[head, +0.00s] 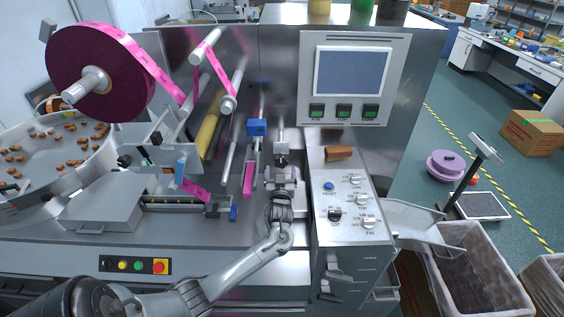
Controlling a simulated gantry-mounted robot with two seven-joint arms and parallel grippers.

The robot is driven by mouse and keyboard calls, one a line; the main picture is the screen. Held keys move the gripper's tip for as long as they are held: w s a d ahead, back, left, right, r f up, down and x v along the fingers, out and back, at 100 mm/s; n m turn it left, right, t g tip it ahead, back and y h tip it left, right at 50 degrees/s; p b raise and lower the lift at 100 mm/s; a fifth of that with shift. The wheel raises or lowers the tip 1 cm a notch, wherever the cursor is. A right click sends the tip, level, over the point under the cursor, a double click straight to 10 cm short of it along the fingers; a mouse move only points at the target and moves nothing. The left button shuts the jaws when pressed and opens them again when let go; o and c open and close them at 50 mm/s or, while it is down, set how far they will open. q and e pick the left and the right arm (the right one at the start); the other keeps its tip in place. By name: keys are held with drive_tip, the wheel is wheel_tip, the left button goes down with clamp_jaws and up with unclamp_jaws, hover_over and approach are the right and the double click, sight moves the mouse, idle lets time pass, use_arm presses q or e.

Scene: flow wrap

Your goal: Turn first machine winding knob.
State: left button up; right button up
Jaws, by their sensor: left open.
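The wrapping machine's control box (350,240) has several small knobs on its sloped top. White knobs sit at the upper (355,179), middle (361,199) and lower (369,222) right of it, and a black knob (335,214) sits at its left. The labels are too small for me to tell which is the winding knob. My left gripper (281,168) is open over the machine deck, left of the control box and apart from the knobs. I see nothing held in it; its fingertips are hard to make out. My right gripper is out of view.
A blue reset button (329,186) and a brown piece (339,153) are on the control box. A screen panel (352,72) stands behind it. A pink film roll (95,70), rollers and a round feeder bowl (55,150) fill the left. A chute (420,222) and bin (480,275) are right.

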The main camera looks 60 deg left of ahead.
sight(281, 164)
use_arm(q)
drive_tip(key=shift+x, duration=3.15)
drive_tip(key=shift+w+d, duration=0.1)
drive_tip(key=c, duration=1)
